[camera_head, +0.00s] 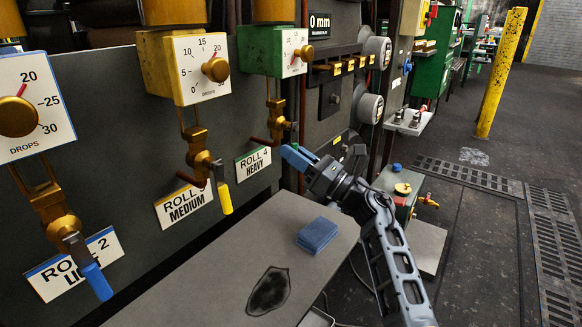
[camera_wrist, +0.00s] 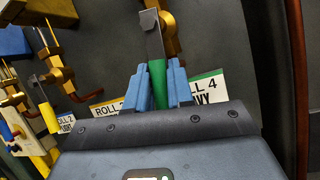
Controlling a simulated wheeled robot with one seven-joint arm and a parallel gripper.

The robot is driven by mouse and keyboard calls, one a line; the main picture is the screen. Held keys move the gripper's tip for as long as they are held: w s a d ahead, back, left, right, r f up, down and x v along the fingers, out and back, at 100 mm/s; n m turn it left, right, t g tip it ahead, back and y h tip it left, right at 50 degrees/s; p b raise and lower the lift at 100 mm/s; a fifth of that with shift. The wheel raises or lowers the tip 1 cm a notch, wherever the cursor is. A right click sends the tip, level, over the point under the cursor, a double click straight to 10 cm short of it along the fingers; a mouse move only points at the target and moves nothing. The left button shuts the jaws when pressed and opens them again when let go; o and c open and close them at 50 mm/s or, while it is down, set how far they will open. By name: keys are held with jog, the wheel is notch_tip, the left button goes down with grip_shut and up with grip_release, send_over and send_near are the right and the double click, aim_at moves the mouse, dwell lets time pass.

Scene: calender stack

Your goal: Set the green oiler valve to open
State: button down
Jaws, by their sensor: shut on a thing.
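The green oiler (camera_head: 260,50) is mounted on the dark machine wall above the ROLL 4 HEAVY label (camera_head: 253,163). Its brass valve (camera_head: 277,120) sits below it on a thin pipe. My gripper (camera_head: 291,153) is at this valve, with its blue fingers in front of the wall. In the wrist view the green valve handle (camera_wrist: 158,80) lies between the two fingers, which are shut on it. The metal lever (camera_wrist: 151,36) joins the handle to the brass body (camera_wrist: 170,30). In the head view the handle is mostly hidden by my gripper, so its exact angle is unclear.
To the left are the yellow-handled valve (camera_head: 224,197) at ROLL 3 and the blue-handled valve (camera_head: 97,280) at ROLL 2. A grey table (camera_head: 215,255) with a blue folded cloth (camera_head: 318,235) stands below. Dark red pipes run right of the green oiler.

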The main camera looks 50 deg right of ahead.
jog(key=shift+d+f+n+g+y+b, duration=0.15)
jog(key=shift+d+n+y+b, duration=0.2)
jog(key=shift+n, duration=0.3)
jog(key=shift+d+n+g+y+b, duration=0.15)
jog(key=shift+n+y+b, duration=0.25)
jog(key=shift+n, duration=0.25)
jog(key=c, duration=1.1)
grip_release()
jog(key=shift+s, duration=0.1)
jog(key=v, duration=0.7)
jog(key=shift+s+d, duration=0.1)
jog(key=shift+s, duration=0.2)
jog(key=shift+f, duration=0.1)
